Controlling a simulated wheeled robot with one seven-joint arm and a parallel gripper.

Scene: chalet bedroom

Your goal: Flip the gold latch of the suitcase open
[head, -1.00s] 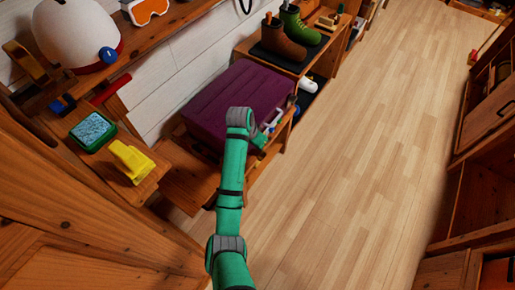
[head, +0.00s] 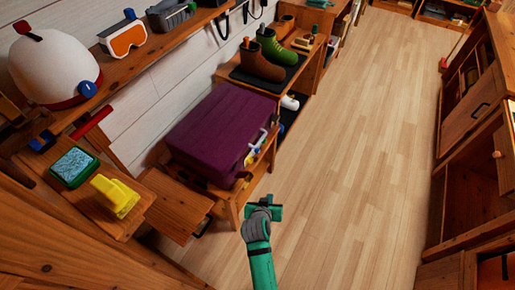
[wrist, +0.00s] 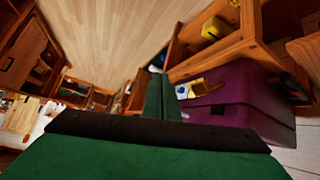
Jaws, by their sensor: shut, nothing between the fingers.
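The purple suitcase (head: 215,130) lies on a low wooden bench, its front side facing the open floor. A pale handle with a blue part (head: 256,142) shows on that side. In the wrist view the suitcase (wrist: 245,108) is at the right, with a small yellowish piece (wrist: 196,87) at its side that may be the gold latch. I cannot tell the latch's position. My gripper (head: 277,212) is shut and empty, in front of the suitcase and apart from it. Its green fingers also show in the wrist view (wrist: 162,98).
A wooden step with a yellow clip-like object (head: 115,196) and a green-rimmed box (head: 74,167) is at the left. Boots (head: 262,62) stand on a bench behind the suitcase. The wooden floor (head: 345,130) is clear to the right, up to the cabinets.

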